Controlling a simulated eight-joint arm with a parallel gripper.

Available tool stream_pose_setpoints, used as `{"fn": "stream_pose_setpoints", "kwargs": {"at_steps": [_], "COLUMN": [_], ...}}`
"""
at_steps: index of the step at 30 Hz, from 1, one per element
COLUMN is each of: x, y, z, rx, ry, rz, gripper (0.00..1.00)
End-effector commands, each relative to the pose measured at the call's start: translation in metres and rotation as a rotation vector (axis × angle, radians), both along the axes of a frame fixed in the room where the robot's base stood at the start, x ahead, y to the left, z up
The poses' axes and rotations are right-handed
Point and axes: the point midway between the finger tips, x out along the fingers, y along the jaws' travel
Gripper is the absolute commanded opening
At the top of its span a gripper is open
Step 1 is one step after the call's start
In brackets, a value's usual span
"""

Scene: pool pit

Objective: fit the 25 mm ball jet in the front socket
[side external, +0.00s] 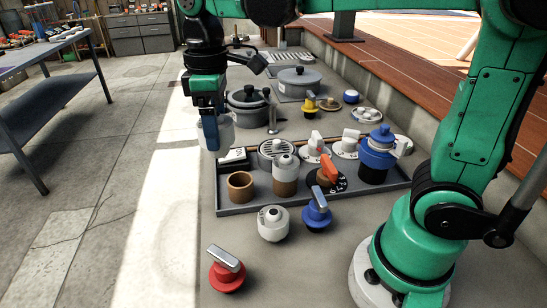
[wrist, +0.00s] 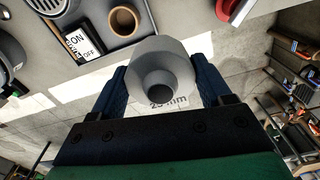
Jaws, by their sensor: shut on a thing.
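My gripper (side external: 213,134) is shut on the pale grey-white ball jet (side external: 226,131) and holds it up left of the tray, clear of the ground. In the wrist view, the jet (wrist: 163,72) sits between the blue fingers of my gripper (wrist: 160,80), with its dark round bore facing the camera and a "25 mm" marking at its lower edge. Behind the gripper are two round grey housings, a nearer one (side external: 247,113) with black parts on top and a farther one (side external: 299,84). I cannot tell which is the front socket.
A dark tray (side external: 268,204) holds a brown cup (side external: 241,186), a white-and-brown jar, a blue-capped pot, an orange-handled valve and more. A white fitting (side external: 273,224), a blue-handled valve (side external: 317,213) and a red-based valve (side external: 227,272) stand in front.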

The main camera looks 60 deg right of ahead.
Motion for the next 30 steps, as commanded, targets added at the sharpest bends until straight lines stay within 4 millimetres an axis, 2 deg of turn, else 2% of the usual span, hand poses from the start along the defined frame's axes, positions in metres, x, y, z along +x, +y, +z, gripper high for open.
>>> {"fn": "stream_pose_setpoints", "kwargs": {"at_steps": [3, 9, 22, 30], "x": [0.014, 0.02, 0.02, 0.02], "y": [-0.03, -0.059, -0.062, -0.062], "z": [-0.029, -0.059, -0.091, -0.099], "rx": [-0.002, -0.002, -0.002, -0.002], "ry": [-0.001, -0.002, -0.002, -0.002], "rz": [-0.008, -0.003, 0.001, 0.001], "gripper": [0.2, 0.2, 0.2, 0.2]}}
